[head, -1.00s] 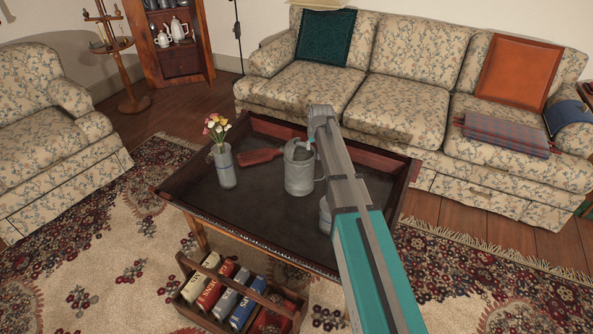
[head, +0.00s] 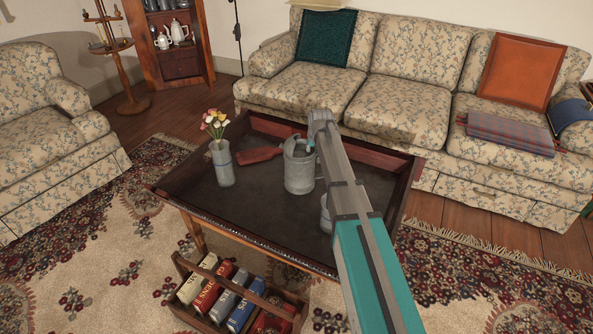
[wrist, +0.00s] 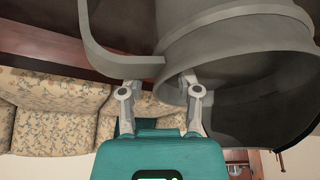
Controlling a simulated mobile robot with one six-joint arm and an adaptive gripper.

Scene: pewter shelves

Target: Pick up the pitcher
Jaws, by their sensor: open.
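The pitcher (head: 299,172) is a grey metal vessel standing upright on the dark tray-topped table, with its handle on the right. In the wrist view the pitcher (wrist: 225,40) appears upside down and large, its handle on the left and its open mouth at lower right. My gripper (wrist: 158,84) is open at the rim. One finger overlaps the handle side and the other is at the mouth's edge. I cannot tell whether either finger touches. In the head view my arm hides most of the gripper.
A glass vase with flowers (head: 223,165) and a reddish-brown paddle-shaped object (head: 259,155) are left of the pitcher. Another grey vessel (head: 325,214) is partly behind my arm. The table (head: 250,210) has raised edges. A sofa (head: 400,95) stands behind; a book carrier (head: 213,322) is in front.

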